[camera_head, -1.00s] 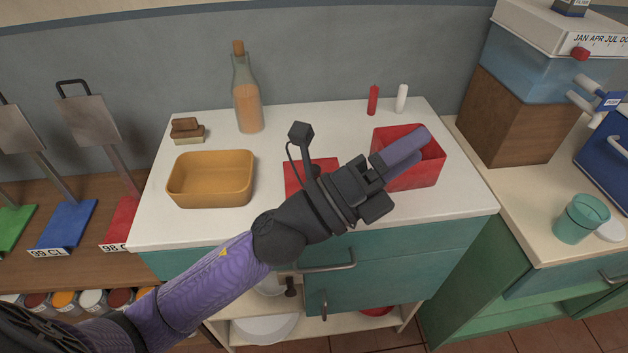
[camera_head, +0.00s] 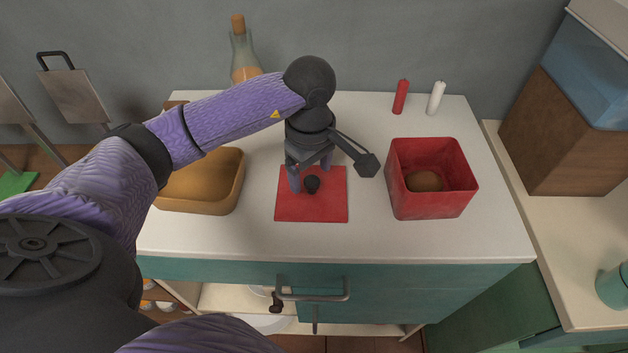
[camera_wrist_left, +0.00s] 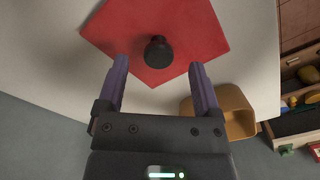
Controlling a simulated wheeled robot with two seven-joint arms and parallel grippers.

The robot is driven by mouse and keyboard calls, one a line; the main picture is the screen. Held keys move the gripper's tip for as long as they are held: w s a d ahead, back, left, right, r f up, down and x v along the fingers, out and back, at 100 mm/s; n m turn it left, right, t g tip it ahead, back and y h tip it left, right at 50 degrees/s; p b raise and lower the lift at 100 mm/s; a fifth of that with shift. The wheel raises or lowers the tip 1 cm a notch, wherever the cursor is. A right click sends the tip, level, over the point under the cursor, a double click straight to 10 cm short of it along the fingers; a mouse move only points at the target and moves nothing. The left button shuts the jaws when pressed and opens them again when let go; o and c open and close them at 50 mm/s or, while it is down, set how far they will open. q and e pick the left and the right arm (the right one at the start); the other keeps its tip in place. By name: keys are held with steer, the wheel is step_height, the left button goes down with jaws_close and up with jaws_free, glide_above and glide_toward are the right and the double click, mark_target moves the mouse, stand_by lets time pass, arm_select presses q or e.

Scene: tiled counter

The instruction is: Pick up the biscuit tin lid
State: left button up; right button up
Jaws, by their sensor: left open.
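The biscuit tin lid (camera_head: 325,205) is a flat red square with a round black knob (camera_head: 312,184). It lies on the white counter, left of the open red tin (camera_head: 433,205). My left gripper (camera_head: 311,178) points down over the lid's back part, close behind the knob. In the left wrist view the lid (camera_wrist_left: 190,35) shows with the knob (camera_wrist_left: 158,52) ahead of the two fingertips. My left gripper (camera_wrist_left: 159,62) is open, with nothing between its fingers. My right gripper is not in view.
A brown round thing (camera_head: 424,181) lies inside the red tin. A mustard tray (camera_head: 208,205) stands left of the lid. A bottle (camera_head: 243,60), a red bottle (camera_head: 401,97) and a white bottle (camera_head: 436,99) stand at the back. The counter in front of the lid is clear.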

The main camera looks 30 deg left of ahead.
arm_select(q)
step_height(320, 180, down, 3)
steer(key=shift+r, duration=0.15)
jaws_close()
